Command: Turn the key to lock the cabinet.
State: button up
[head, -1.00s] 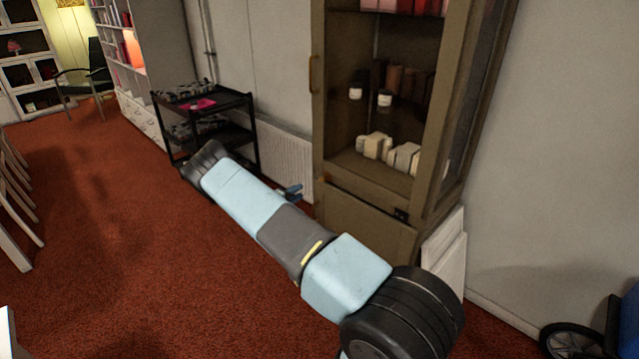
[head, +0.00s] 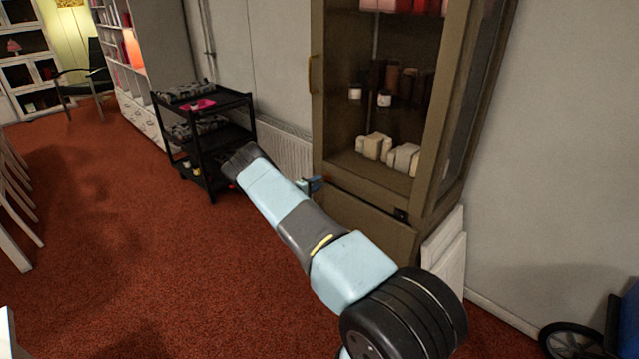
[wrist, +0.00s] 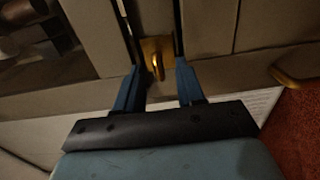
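The olive-brown cabinet (head: 380,221) stands against the wall, with shelves visible in its upper part and a closed panel below. In the wrist view, a small brass key (wrist: 158,66) sits at a brass plate on the cabinet front. My gripper (head: 309,185) is at the cabinet's lower left edge, mostly behind my arm in the head view. In the wrist view its two blue fingers (wrist: 157,78) are open, one on each side of the key, with a gap to it on both sides. I cannot tell whether the key is turned.
A brass handle (wrist: 290,76) is right of the key in the wrist view. A black trolley (head: 205,140) stands left of the cabinet, near my arm's elbow. White boards (head: 445,255) lean at the cabinet's right.

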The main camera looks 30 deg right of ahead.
jog(key=shift+w+d, duration=0.25)
jog(key=shift+d, duration=0.45)
grip_shut()
